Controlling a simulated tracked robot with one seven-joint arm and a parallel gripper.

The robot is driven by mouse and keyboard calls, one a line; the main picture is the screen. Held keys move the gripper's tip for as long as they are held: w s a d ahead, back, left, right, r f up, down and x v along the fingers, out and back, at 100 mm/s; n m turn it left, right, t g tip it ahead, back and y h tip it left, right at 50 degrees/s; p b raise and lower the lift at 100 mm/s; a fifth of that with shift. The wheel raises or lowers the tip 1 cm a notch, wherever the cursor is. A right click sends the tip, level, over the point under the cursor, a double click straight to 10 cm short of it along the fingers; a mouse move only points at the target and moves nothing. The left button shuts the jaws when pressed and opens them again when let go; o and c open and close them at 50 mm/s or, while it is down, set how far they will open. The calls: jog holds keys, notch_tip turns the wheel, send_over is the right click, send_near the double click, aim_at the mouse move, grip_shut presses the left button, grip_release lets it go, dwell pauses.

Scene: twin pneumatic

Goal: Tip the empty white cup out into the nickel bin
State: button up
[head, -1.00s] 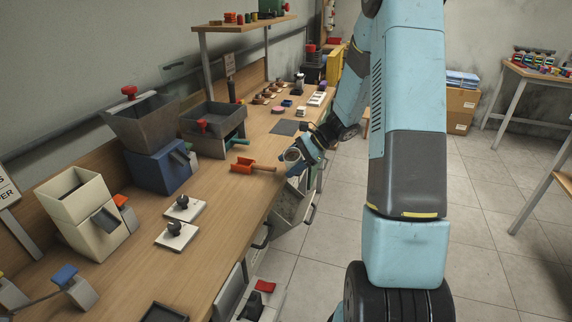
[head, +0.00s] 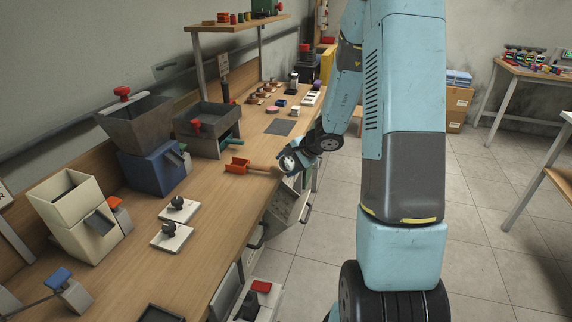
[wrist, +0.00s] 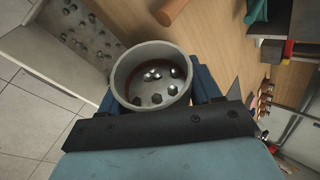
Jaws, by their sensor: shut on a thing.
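My gripper (wrist: 155,97) is shut on the white cup (wrist: 120,75), with blue fingers on either side of it. The cup's mouth faces the wrist camera. Several small dark and shiny metal pieces lie inside it, and a reddish band shows on its inner wall. In the head view my gripper (head: 298,160) holds the cup (head: 287,162) at the bench's front edge, beside the scoop. A pale grey open bin (head: 288,202) is just below; its inside (wrist: 85,35) shows scattered metal pieces in the wrist view. I cannot read a label on it.
An orange scoop (head: 238,165) with a wooden handle lies on the bench close to the cup. Grey hopper (head: 135,115), dark tray stand (head: 212,120) and cream hopper box (head: 68,205) stand farther back. Open floor (head: 320,250) lies to the right of the bench.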

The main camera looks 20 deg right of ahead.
jog(key=shift+t, duration=0.3)
jog(key=shift+s+a+r+n+t+h, duration=0.15)
jog(key=shift+n+t+h, duration=0.35)
jog(key=shift+t+h, duration=0.15)
jog(key=shift+s+a+r+n+t+h, duration=0.1)
jog(key=shift+r+n+t+h, duration=0.05)
jog(key=shift+n+t+h, duration=0.45)
jog(key=shift+s+a+r+n+t+h, duration=0.1)
jog(key=shift+n+t+h, duration=0.25)
jog(key=shift+t, duration=0.3)
jog(key=shift+s+a+r+n+t+h, duration=0.1)
jog(key=shift+n+t+h, duration=0.2)
jog(key=shift+t, duration=0.3)
jog(key=shift+r+t, duration=0.15)
jog(key=shift+t, duration=0.15)
dwell(1.6)
